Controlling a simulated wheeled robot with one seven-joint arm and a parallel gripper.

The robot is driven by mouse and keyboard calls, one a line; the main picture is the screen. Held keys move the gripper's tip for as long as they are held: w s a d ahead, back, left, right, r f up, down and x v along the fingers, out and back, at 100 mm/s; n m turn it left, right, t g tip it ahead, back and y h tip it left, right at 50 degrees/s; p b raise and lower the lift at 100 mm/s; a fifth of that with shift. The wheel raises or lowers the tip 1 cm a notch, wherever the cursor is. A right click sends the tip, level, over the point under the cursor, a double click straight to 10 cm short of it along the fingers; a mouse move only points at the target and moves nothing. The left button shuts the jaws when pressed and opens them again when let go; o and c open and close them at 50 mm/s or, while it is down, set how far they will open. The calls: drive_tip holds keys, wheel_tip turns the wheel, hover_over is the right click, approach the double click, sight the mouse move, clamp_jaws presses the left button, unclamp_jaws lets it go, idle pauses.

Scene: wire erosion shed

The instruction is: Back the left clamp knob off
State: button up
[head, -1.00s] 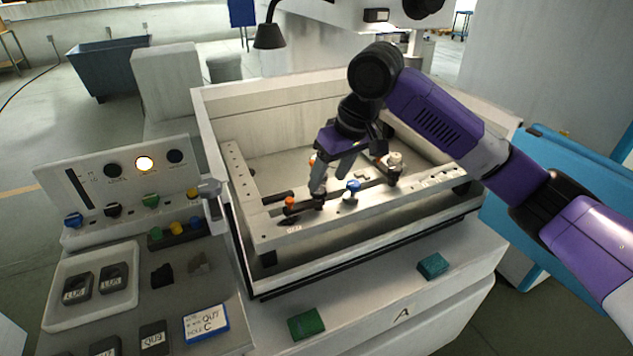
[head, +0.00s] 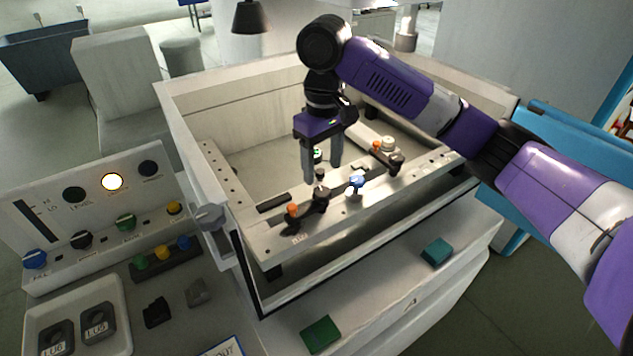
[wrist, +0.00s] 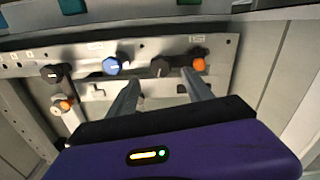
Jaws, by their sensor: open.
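The left clamp on the pale metal rail (head: 262,238) has a black knob (head: 321,191) and an orange-topped knob (head: 292,210) at its left end. In the wrist view, the same black knob (wrist: 160,67) shows between the fingertip lines and the orange knob (wrist: 199,64) right of it. My gripper (head: 322,173) points down with its fingers apart, just above and behind the black knob; it also shows in the wrist view (wrist: 161,80). Nothing is visibly held. I cannot tell whether a finger touches the knob.
A blue knob (head: 356,182) stands on the rail close to the right. The right clamp has a black part (head: 397,160) and an orange knob (head: 377,147). The tank wall (head: 185,92) surrounds the rail. A control panel (head: 92,200) with a lit lamp stands left.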

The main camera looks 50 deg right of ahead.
sight(322, 191)
drive_tip(key=shift+f+p, duration=0.4)
drive_tip(key=shift+f, duration=2.75)
clamp_jaws()
